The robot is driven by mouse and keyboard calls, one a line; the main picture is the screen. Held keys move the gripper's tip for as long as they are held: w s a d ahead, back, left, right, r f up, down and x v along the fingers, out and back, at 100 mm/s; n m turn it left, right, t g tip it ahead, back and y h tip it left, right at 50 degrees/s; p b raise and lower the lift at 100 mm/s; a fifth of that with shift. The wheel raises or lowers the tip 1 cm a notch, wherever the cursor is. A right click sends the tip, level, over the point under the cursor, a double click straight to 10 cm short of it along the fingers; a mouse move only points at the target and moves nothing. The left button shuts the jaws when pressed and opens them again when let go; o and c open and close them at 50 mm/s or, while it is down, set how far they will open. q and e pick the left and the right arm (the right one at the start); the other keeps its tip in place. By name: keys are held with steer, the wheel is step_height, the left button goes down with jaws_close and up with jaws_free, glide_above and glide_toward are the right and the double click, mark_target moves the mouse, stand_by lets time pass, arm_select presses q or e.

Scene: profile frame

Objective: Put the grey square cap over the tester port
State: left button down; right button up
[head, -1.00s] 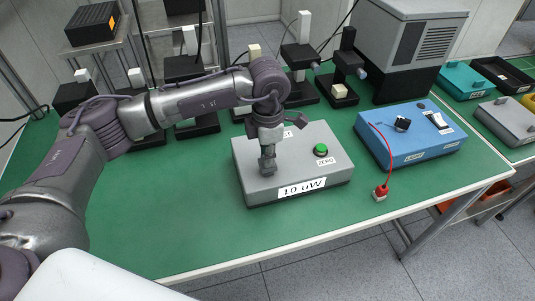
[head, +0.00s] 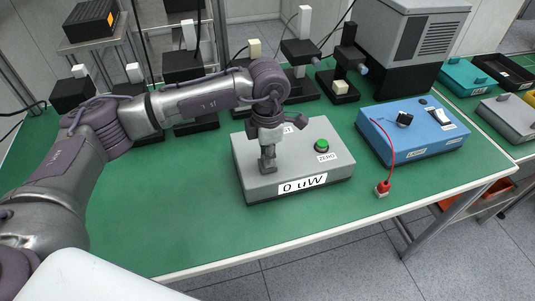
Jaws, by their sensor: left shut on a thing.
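The tester is a grey box (head: 328,176) on the green table, with a green ZERO button (head: 321,146) on top and a front display (head: 302,186) reading "0 uW". My left gripper (head: 268,166) points down at the left part of the tester's top. It is shut on the grey square cap, which sits low between the fingers at the tester's top face and is mostly hidden by them. The port is hidden beneath the gripper and cap. My right gripper is not in view.
A blue box (head: 410,133) with a black knob and a switch stands to the right. A red lead runs from it to a red plug (head: 382,188) near the table's front edge. Black stands line the back. The green table (head: 180,220) is clear at front left.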

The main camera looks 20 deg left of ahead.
arm_select(q)
steer(key=c, duration=1.1)
jaws_free()
steer(key=shift+o, duration=0.2)
steer(key=shift+r, duration=0.15)
step_height(320, 180, up, 12)
steer(key=shift+f, duration=0.2)
